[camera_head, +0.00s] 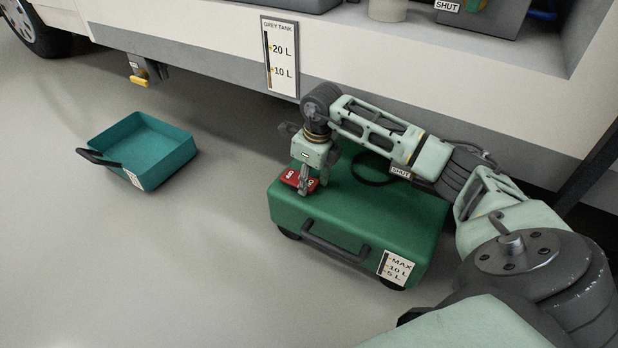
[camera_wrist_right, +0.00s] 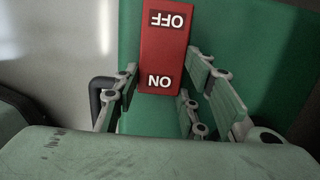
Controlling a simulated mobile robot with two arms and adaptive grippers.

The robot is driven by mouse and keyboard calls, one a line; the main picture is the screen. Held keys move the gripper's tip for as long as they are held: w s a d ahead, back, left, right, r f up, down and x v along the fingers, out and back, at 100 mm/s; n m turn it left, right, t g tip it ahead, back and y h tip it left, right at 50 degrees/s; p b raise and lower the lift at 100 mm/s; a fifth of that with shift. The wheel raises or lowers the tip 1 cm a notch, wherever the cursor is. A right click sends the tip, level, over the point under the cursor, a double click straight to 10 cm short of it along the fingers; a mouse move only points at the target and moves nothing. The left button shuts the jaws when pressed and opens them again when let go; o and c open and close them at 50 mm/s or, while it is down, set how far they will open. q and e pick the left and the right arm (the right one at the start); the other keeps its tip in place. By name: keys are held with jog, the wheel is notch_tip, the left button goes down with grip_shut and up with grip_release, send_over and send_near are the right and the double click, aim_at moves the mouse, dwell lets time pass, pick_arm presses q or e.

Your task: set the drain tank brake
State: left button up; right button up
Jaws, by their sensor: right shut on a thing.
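The green drain tank (camera_head: 360,222) stands on wheels on the floor beside the motorhome, with a dark handle on its near side. Its red brake rocker (camera_head: 290,177) sits on the top at the left end. Whether the rocker is tipped to ON or OFF is hard to tell. My left gripper is not in view.
A teal open tray (camera_head: 145,150) with a dark handle lies on the floor at left. A yellow-handled valve (camera_head: 139,80) hangs under the motorhome (camera_head: 400,50). A grey tank gauge (camera_head: 280,57) is on its side.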

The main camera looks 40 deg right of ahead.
jog(key=o, duration=1.2)
jog(key=r, duration=0.4)
jog(key=s+r, duration=0.1)
jog(key=r, duration=0.7)
jog(key=shift+s+d, duration=0.25)
jog(key=shift+d, duration=0.05)
